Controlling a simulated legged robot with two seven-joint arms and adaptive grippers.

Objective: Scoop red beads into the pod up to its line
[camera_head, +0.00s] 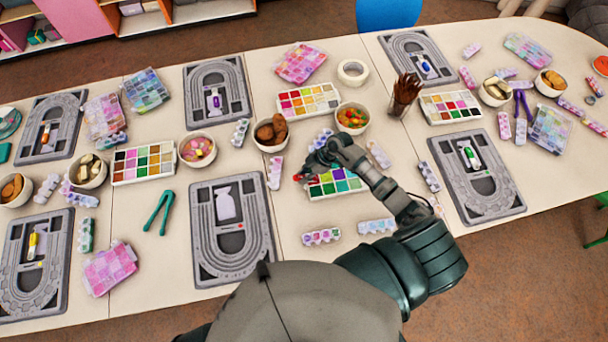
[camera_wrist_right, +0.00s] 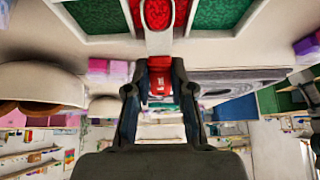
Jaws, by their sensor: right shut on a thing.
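My right gripper (camera_head: 306,172) reaches over the bead tray (camera_head: 334,194) in the head view. In the right wrist view my right gripper (camera_wrist_right: 160,85) is shut on a small red scoop (camera_wrist_right: 160,86). The scoop's pale, rounded end, with red in it, lies over the red compartment (camera_wrist_right: 187,8); I cannot tell whether it touches the beads. Green compartments flank it. A whitish pod-like shape (camera_head: 226,202) lies on the near bead board; its fill line is too small to see.
The near grey bead board (camera_head: 201,240) lies left of the tray. Bowls with brown (camera_head: 264,147) and colourful contents (camera_head: 351,128) stand behind the tray. Small bead strips (camera_head: 322,236) lie close by. A jar of brown sticks (camera_head: 397,108) stands behind right.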

